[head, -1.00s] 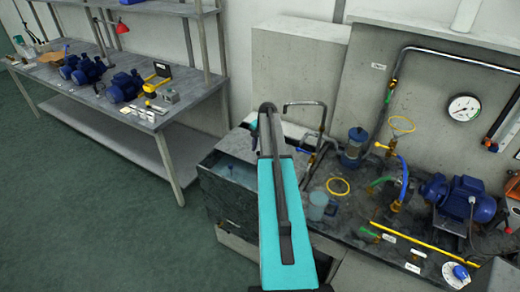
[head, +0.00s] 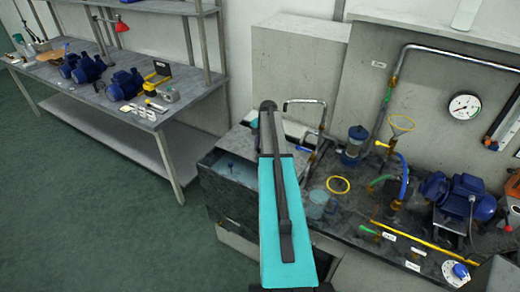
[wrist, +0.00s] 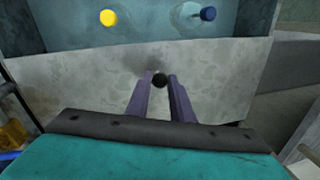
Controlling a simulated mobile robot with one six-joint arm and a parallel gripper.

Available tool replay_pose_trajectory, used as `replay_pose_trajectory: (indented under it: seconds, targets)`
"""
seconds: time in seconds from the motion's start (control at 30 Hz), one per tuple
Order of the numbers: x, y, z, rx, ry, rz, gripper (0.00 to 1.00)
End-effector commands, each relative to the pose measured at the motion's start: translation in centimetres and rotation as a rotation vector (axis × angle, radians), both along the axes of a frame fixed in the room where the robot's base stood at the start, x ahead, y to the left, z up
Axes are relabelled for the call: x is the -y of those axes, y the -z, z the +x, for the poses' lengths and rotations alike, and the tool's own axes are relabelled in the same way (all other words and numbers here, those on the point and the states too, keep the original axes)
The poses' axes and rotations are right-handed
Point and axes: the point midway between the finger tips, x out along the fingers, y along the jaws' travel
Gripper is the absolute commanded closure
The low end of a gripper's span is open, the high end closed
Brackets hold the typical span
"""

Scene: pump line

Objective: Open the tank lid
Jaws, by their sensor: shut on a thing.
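My gripper (wrist: 158,88) is shut on a dark round knob (wrist: 160,79) in the wrist view. The knob sits at a mottled grey slab, which looks like the tank lid (wrist: 75,85). Beyond the slab's edge is the blue-green inside of the tank, with a yellow disc (wrist: 108,18) and a dark blue knob-like piece (wrist: 207,14). In the head view the dark tank (head: 228,198) is partly uncovered, and bluish water shows left of my arm. I cannot tell how far the lid is moved.
Right of the tank, the bench holds a blue filter (head: 355,143), a yellow ring (head: 338,185), pipes, hoses and a blue pump motor (head: 463,198). A gauge (head: 464,105) hangs on the panel behind. A workbench (head: 150,119) with blue motors stands left; floor between is clear.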

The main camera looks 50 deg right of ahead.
Motion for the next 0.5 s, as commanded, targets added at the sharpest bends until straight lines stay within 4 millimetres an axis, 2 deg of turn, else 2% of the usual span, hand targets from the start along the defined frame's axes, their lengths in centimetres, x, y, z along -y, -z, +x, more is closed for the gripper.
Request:
replay_pose_trajectory:
  seconds: [0.3,0.5]
  targets:
    - [3.1,0.0,1.1,0.006,0.000,-0.002,1.00]
    - [3.6,-0.2,1.1,0.006,-0.001,-0.001,1.00]
